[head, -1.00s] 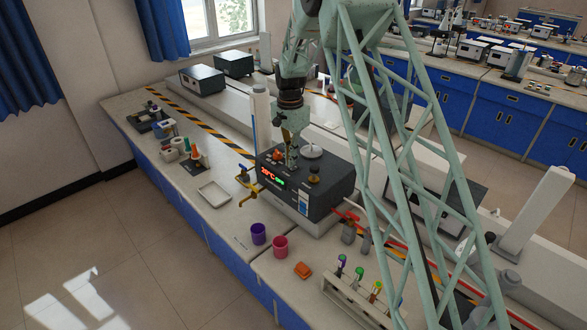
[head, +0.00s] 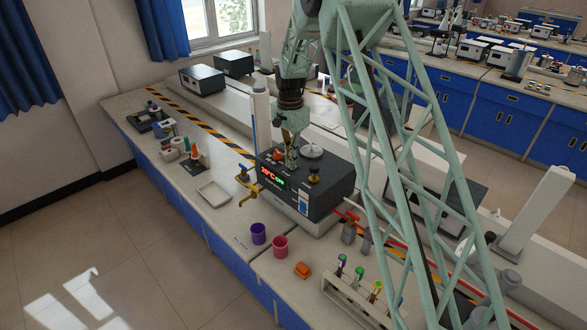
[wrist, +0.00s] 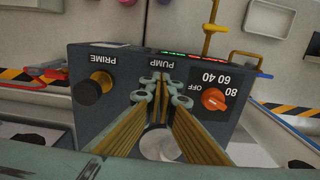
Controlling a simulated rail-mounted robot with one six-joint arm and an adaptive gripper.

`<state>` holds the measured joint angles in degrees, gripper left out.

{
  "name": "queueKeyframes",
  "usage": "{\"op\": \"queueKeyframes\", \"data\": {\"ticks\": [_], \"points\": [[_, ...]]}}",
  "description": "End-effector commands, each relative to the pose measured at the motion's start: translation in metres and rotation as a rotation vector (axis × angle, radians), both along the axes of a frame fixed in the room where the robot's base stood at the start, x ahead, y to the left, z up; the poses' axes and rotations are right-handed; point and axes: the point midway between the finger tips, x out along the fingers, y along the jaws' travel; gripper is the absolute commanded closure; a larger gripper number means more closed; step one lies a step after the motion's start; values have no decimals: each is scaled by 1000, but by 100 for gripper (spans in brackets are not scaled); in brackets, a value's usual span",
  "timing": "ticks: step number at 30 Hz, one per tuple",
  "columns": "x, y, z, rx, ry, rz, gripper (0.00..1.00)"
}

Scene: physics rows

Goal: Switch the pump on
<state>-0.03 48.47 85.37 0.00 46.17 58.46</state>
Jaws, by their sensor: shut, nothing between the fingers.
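The dark control box (head: 335,190) stands on the bench with a lit red and green display (head: 271,177) on its front. In the wrist view, its top (wrist: 112,125) carries the labels PRIME, PUMP and OFF 40 60 80. My gripper (wrist: 163,88) is shut and empty, pointing down just beside the PUMP label (wrist: 160,65). The pump switch itself is hidden behind the fingers, and I cannot tell whether they touch it. A black and brass knob (wrist: 92,88) is at PRIME. An orange dial (wrist: 213,99) is by the numbers. In the head view, my gripper (head: 291,163) is over the box top.
A pale round disc (wrist: 158,145) lies on the box top near my fingers. A brass tap (head: 246,180) and a white tray (head: 214,194) are left of the box. Purple (head: 258,233) and pink (head: 280,246) cups and a tube rack (head: 352,295) stand in front.

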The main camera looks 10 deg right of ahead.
Motion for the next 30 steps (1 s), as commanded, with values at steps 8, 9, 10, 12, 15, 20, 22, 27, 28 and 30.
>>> {"op": "queueKeyframes", "data": {"ticks": [8,9,10,12,15,20,22,27,28,30], "points": [[0,0,-3,0,0,0,100],[0,0,-3,0,0,0,100],[0,0,-3,0,0,0,100],[0,0,-4,0,0,0,100],[0,0,-5,0,0,0,100],[0,0,-6,0,0,0,100],[0,0,-7,0,0,0,100],[0,0,-9,0,0,0,100],[0,0,-9,0,0,0,100],[0,0,-9,0,0,0,100]]}}
